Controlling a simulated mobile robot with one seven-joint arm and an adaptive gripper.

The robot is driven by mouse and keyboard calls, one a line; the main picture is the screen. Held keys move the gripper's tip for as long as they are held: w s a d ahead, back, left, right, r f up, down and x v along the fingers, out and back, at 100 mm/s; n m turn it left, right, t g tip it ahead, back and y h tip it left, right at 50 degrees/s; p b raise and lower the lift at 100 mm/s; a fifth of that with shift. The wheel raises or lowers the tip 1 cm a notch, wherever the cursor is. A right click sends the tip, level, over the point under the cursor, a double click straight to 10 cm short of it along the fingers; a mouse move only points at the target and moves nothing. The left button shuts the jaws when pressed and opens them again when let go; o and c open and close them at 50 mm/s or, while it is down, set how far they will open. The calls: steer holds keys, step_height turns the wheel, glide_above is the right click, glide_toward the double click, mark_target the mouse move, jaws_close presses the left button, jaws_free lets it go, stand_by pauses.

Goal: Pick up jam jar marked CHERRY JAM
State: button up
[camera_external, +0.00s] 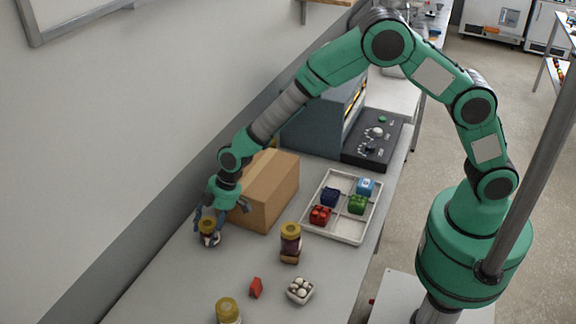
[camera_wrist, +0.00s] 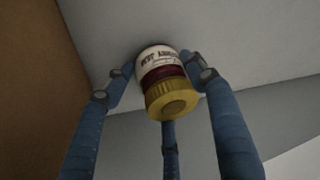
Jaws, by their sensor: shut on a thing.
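My gripper (camera_external: 209,238) has blue fingers and is low over the counter, left of the cardboard box. It is shut on a jar (camera_wrist: 160,62) with a gold lid, a white label and dark red contents. The held jar (camera_external: 208,229) looks upright in the external view, partly hidden by the fingers. In the wrist view the label's print is upside down and too blurred to read surely. I cannot tell whether the jar touches the counter. Two other gold-lidded jars, a middle jar (camera_external: 290,243) and a front jar (camera_external: 228,312), stand on the counter; their labels are unreadable here.
The cardboard box (camera_external: 268,192) stands close right of my gripper, and the wall is on the left. A white tray (camera_external: 333,236) holds several coloured blocks. A red piece (camera_external: 256,288) and a small container of white balls (camera_external: 300,290) lie near the front. Counter left of these is clear.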

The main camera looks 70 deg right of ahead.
step_height(320, 180, up, 10)
steer(key=shift+p, duration=0.65)
steer(key=shift+r, duration=0.1)
stand_by(0.4)
